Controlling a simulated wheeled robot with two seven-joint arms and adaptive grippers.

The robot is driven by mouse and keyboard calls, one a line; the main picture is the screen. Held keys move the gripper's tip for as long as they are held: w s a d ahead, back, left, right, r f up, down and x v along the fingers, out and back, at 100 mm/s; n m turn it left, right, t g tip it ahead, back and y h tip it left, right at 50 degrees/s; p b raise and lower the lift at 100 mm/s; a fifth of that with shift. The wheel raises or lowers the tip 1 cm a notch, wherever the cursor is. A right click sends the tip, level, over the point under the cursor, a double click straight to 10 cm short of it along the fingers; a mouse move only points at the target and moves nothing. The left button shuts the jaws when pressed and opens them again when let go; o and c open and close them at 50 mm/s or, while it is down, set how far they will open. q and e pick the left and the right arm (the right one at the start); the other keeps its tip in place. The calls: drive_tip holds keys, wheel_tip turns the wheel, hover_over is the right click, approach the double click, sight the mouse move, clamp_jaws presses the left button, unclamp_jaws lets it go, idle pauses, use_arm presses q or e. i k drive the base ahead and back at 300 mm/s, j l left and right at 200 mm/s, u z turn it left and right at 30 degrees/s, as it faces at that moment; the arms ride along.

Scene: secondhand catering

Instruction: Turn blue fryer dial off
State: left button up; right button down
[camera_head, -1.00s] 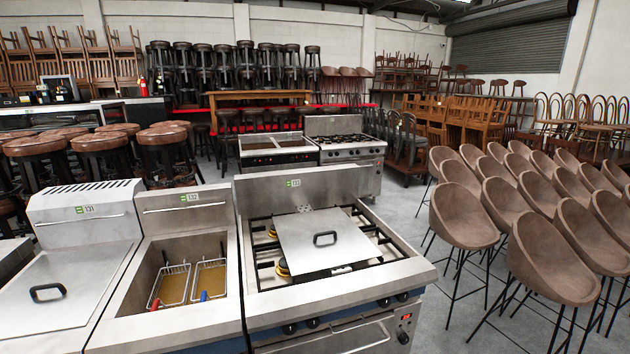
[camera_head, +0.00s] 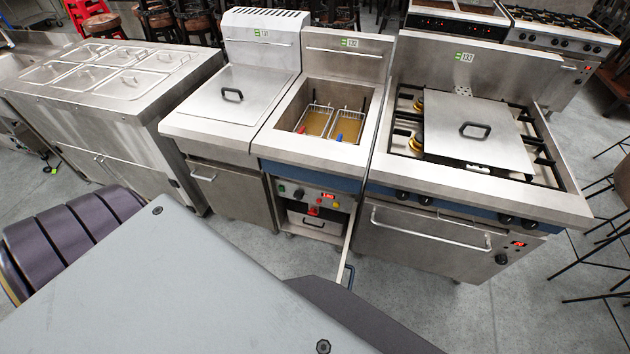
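The fryer (camera_head: 265,142) stands in the middle of the row in the head view, with two wire baskets (camera_head: 317,119) in its well, one with a red handle and one with a blue handle. A blue band (camera_head: 300,174) runs across its front. Below it is a control panel (camera_head: 300,187) with a lit red display (camera_head: 329,196) and several small coloured controls, among them green, red and yellow ones. I cannot make out a blue dial or how any dial is turned. The cabinet door (camera_head: 350,232) under the panel stands open toward me. Neither of my grippers is in view.
A lidded unit (camera_head: 225,95) stands left of the fryer, and a stove (camera_head: 470,205) with a metal plate (camera_head: 478,140) on its burners stands right. A steel counter with lidded pans (camera_head: 125,115) is farther left. Stool legs are at right. Bare floor (camera_head: 240,240) shows in front.

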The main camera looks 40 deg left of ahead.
sight(298, 195)
drive_tip(key=u, duration=1.15)
